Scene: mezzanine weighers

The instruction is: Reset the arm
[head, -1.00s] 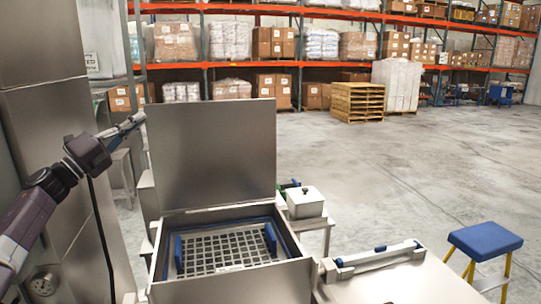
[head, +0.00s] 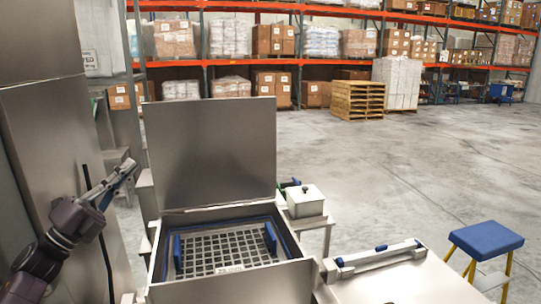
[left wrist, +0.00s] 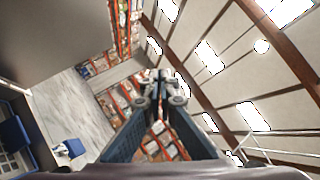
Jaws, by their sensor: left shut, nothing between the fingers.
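My left gripper (head: 126,170) is at the left of the head view, shut and empty. It points up and to the right, left of the raised lid (head: 212,150) of a steel box. In the left wrist view the fingers of this gripper (left wrist: 160,82) meet with nothing between them, and the ceiling and racks show beyond. My right gripper is not in view.
A bar with blue parts (head: 375,256) lies on a steel surface at the front. A blue-topped stool (head: 486,239) stands at the right. Tall steel panels (head: 55,140) rise close by the left arm.

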